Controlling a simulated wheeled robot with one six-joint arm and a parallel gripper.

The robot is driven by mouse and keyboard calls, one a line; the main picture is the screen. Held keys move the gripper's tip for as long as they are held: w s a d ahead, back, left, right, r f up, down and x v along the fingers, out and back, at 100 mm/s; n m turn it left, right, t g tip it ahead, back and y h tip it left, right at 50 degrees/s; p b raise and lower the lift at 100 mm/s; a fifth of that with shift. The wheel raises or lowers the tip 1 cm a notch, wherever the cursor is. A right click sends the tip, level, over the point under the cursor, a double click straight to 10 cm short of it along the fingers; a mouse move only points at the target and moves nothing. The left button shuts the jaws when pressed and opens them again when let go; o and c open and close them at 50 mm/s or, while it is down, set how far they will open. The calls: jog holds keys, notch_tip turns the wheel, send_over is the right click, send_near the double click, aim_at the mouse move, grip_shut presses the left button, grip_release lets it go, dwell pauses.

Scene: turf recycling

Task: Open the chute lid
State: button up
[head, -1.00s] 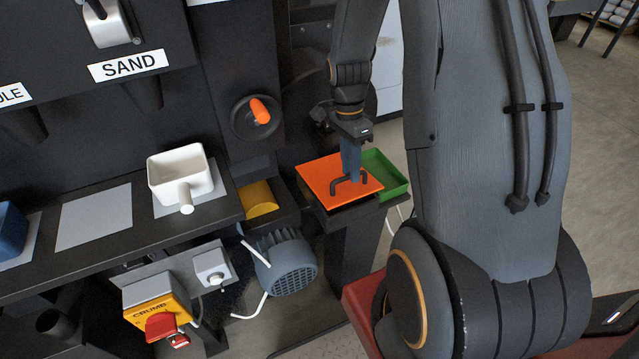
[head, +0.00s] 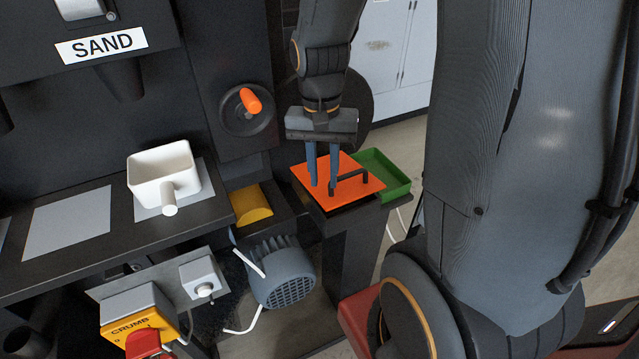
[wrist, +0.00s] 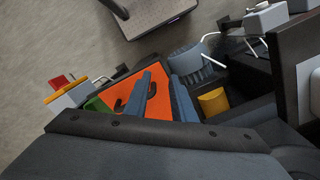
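The orange chute lid (head: 352,193) lies flat over the dark chute box, with a black bar handle (head: 350,181) standing on its top. My gripper (head: 322,188) points down over the lid's left part. Its two blue-grey fingers are apart, with a clear gap between them. In the head view the right finger is at the handle's left end and the left finger is to the left of it; I cannot tell whether they touch. In the wrist view, one finger of my gripper (wrist: 158,95) crosses in front of the handle (wrist: 123,104) on the lid (wrist: 119,90).
A green tray (head: 388,170) sits right behind the lid. A wheel with an orange knob (head: 247,109) is on the panel to the left. A white scoop (head: 165,172) stands on the bench, and a grey motor (head: 280,272) is below.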

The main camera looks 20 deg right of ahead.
jog(key=shift+s+a+f+n+b, duration=0.15)
jog(key=shift+s+a+n+b, duration=0.15)
jog(key=shift+s+a+n, duration=0.45)
jog(key=shift+w+d, duration=0.2)
jog(key=shift+w, duration=0.05)
